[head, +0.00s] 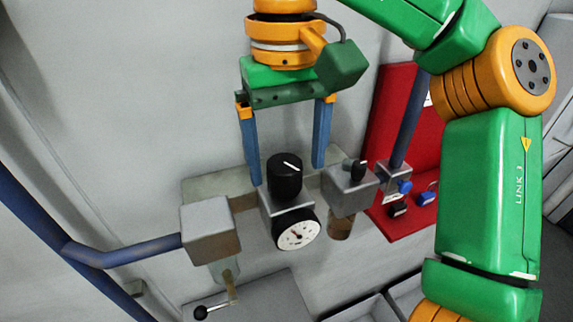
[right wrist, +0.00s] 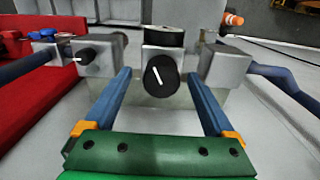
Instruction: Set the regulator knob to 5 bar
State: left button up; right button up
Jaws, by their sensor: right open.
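The regulator knob (head: 285,177) is a black cylinder with a white line on its top face, standing on a grey regulator block. Below it is a round white pressure gauge (head: 297,234); its numbers are too small to read. My right gripper (head: 288,176) is open, with its two blue fingers on either side of the knob and clear gaps to it. In the right wrist view the knob (right wrist: 160,76) lies between the open fingers, its white line tilted slightly to the left at the top. My left gripper is not in view.
A grey block (head: 208,229) with a blue pipe (head: 130,250) stands left of the gauge. A smaller block (head: 350,190) with a small black knob stands close to the right finger. A red panel (head: 385,135) with blue and black fittings is farther right. A grey box is below.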

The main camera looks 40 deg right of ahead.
jog(key=shift+w+f, duration=0.4)
jog(key=shift+f, duration=0.2)
jog(key=shift+w+f, duration=0.4)
jog(key=shift+f, duration=0.2)
jog(key=shift+s+r, duration=0.1)
jog(key=shift+s, duration=0.45)
jog(key=shift+c, duration=0.2)
jog(key=c, duration=1.3)
jog(key=shift+c, duration=0.2)
jog(key=shift+m, duration=0.4)
